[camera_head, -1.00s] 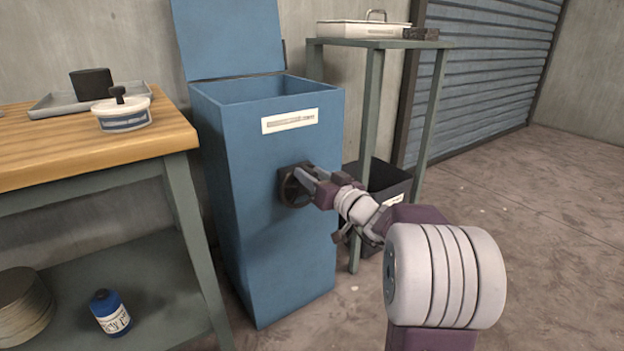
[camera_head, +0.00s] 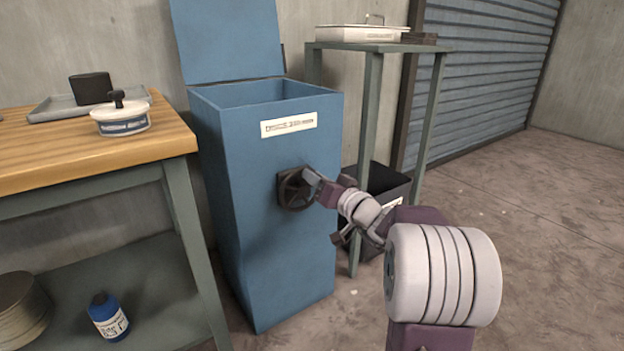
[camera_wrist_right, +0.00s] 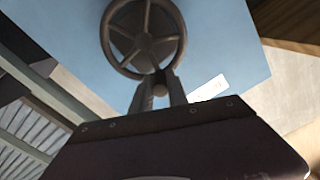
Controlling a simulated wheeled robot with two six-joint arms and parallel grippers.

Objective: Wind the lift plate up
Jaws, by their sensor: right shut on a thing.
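The blue cabinet (camera_head: 270,230) stands upright with its lid (camera_head: 228,40) raised and its top open. A dark spoked handwheel (camera_head: 294,191) sits on its front face; it also shows in the right wrist view (camera_wrist_right: 143,38). My right gripper (camera_head: 311,180) is at the wheel's right side. In the right wrist view my gripper (camera_wrist_right: 160,88) is shut on the small handle knob (camera_wrist_right: 160,90) at the wheel's rim. The lift plate is not visible; the cabinet's front wall hides the deeper inside. My left gripper is not in view.
A wooden-topped workbench (camera_head: 90,172) stands left, with a white lidded tub (camera_head: 122,124), a tray and a blue bottle (camera_head: 108,316) on the lower shelf. A tall side table (camera_head: 380,47) and a dark bin (camera_head: 388,180) stand close behind my right arm. The floor at right is clear.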

